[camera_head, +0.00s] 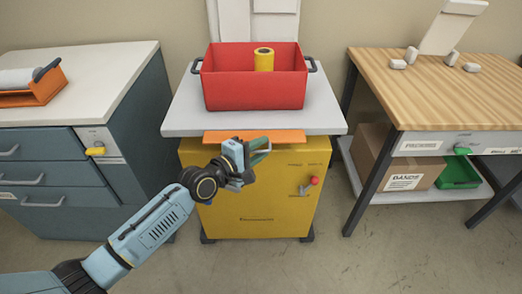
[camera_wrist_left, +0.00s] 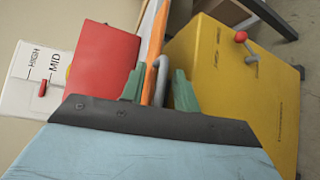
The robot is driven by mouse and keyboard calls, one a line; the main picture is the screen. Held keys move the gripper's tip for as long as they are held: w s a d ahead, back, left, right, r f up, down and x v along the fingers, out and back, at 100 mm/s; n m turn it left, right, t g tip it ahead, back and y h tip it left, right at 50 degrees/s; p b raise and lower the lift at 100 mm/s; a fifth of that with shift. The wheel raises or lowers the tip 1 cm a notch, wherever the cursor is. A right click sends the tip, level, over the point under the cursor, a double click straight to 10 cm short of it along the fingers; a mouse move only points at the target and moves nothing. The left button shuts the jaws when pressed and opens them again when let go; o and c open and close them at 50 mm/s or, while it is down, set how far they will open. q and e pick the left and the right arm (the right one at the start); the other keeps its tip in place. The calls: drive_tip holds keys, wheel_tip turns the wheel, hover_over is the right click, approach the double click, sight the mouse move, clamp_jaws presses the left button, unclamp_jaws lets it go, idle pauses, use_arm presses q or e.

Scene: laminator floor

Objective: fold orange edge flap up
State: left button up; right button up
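The orange edge flap (camera_head: 285,135) is a thin strip along the front edge of the grey worktop, above the yellow cabinet. In the left wrist view the flap (camera_wrist_left: 158,45) runs down between my two green fingers, with a grey bent handle (camera_wrist_left: 162,68) beside it. My left gripper (camera_head: 258,151) is in front of the flap's middle and partly covers it. Its fingers are apart on either side of the flap and handle, also in the left wrist view (camera_wrist_left: 159,88); I cannot tell whether either finger touches. My right gripper is not in view.
A red bin (camera_head: 255,90) holding a yellow roll (camera_head: 264,60) stands on the grey worktop (camera_head: 190,118). The yellow cabinet (camera_head: 265,205) has a red-knobbed lever (camera_head: 308,187). A drawer cabinet (camera_head: 60,165) stands left, a wooden table (camera_head: 440,90) right. Open floor lies in front.

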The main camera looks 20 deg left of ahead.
use_arm(q)
drive_tip(key=shift+w+d, duration=0.15)
drive_tip(key=shift+w, duration=0.15)
drive_tip(key=shift+c, duration=0.4)
